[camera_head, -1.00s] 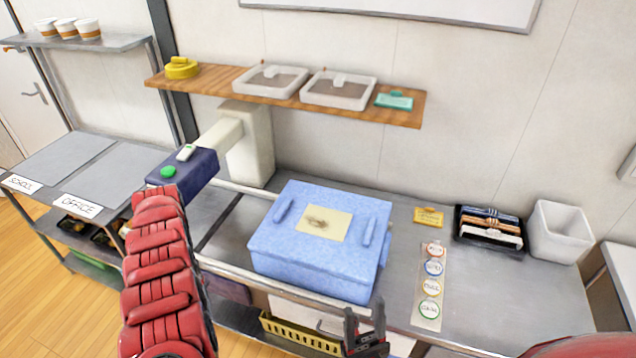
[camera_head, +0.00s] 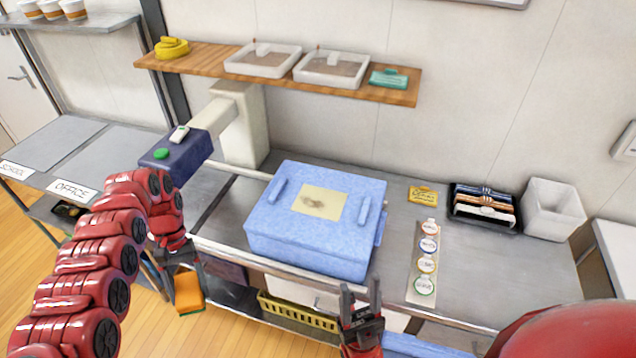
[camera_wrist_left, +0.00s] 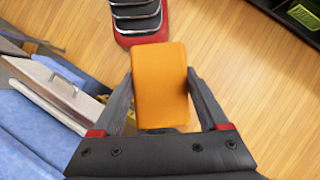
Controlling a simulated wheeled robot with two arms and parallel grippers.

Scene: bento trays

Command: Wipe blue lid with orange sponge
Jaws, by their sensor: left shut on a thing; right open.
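The blue lid (camera_head: 272,223) tops a blue box on the metal counter. A pale yellow square (camera_head: 337,207) on it bears a brown smudge. My left gripper (camera_head: 183,268) is shut on the orange sponge (camera_head: 189,293), left of and lower than the box, in front of the counter's edge. In the left wrist view the sponge (camera_wrist_left: 160,85) sits between the two fingers of my left gripper (camera_wrist_left: 161,112). My right gripper (camera_head: 361,300) is open and empty, just in front of the box near the counter's front edge.
A wooden shelf (camera_head: 215,78) with white trays hangs above the counter. A round-label strip (camera_head: 422,262), a dark tray of bands (camera_head: 484,205) and a white bin (camera_head: 553,209) stand to the right. A yellow basket (camera_head: 298,311) is below.

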